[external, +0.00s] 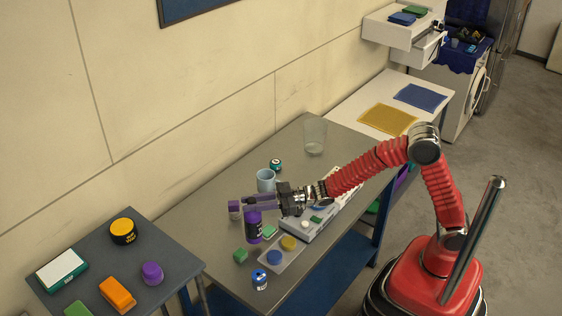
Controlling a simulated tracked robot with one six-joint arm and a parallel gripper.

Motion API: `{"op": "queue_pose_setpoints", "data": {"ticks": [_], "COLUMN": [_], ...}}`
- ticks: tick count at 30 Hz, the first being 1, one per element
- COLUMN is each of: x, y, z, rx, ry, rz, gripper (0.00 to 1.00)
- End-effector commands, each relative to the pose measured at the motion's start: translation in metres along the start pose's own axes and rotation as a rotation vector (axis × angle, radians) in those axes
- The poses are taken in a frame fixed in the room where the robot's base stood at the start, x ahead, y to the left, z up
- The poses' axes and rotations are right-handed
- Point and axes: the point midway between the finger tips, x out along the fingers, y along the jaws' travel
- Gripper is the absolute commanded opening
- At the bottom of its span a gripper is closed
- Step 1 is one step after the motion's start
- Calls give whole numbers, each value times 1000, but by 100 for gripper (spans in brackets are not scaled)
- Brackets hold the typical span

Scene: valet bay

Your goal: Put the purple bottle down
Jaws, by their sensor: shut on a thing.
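The purple bottle (254,228) is dark purple and upright, with its upper end at my gripper's fingers. My gripper (257,201) reaches in from the right over the grey table (192,222) and is shut on this bottle near its top. The fingers hide the bottle's upper end. I cannot tell whether its base touches the table. A smaller purple container with a pale label (234,210) stands just left of the fingertips.
A light blue cup (266,180), a clear glass (315,136) and a teal-topped jar (275,165) stand behind. Bare tabletop shows at left.

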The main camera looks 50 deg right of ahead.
Motion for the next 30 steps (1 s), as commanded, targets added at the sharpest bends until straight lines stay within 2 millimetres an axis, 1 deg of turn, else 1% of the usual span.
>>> {"op": "queue_pose_setpoints", "data": {"ticks": [8,11,16,18,30], "x": [0,0,0,0,0], "y": [0,0,0,0,0], "z": [0,8,30,35,38], "rx": [0,1,2,1,0], "ry": [2,-1,-2,1,1], "rz": [0,0,1,0,1], "gripper": [0,0,0,0,0]}}
